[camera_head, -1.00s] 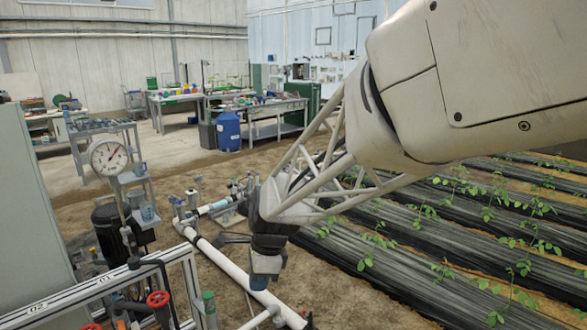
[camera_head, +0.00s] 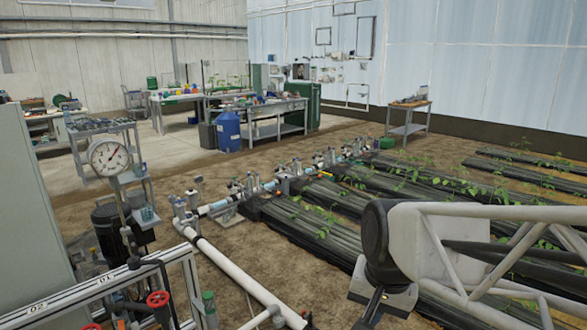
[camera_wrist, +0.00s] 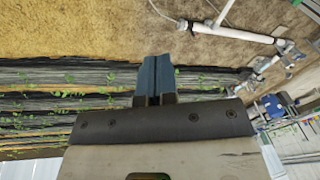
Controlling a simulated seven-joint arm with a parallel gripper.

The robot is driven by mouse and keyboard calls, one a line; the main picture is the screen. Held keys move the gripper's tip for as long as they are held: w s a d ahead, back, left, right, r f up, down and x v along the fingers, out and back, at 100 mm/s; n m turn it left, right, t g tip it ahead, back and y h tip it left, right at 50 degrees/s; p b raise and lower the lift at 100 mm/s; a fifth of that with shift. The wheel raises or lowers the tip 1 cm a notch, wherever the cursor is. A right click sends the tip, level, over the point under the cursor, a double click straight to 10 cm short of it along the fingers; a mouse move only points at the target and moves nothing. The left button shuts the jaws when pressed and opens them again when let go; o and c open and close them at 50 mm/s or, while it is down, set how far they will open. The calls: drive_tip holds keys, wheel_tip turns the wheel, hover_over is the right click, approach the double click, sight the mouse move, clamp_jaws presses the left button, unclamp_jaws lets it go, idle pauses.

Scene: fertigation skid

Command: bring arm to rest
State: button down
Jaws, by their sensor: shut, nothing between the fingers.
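My gripper (camera_wrist: 156,76) shows in the wrist view with its two blue-grey fingers together and nothing between them. In the head view my arm's lattice link comes in from the right edge, and the gripper end (camera_head: 374,306) hangs low over the covered plant beds, partly cut off by the viewing angle. The fingers look clear of the beds and pipes; their exact height cannot be told.
A white pipe (camera_head: 232,270) with valves runs along the soil. A pressure gauge (camera_head: 109,157) and red-handled valves (camera_head: 158,299) stand at the left. Plant beds (camera_head: 320,205) lie at the right. Workbenches (camera_head: 262,112) and a blue barrel (camera_head: 228,130) stand behind; bare soil lies between.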

drive_tip(key=s+d+n+h, duration=0.1)
drive_tip(key=s+d+n, duration=0.3)
drive_tip(key=s, duration=0.3)
drive_tip(key=shift+d+t, duration=0.3)
drive_tip(key=shift+d, duration=0.35)
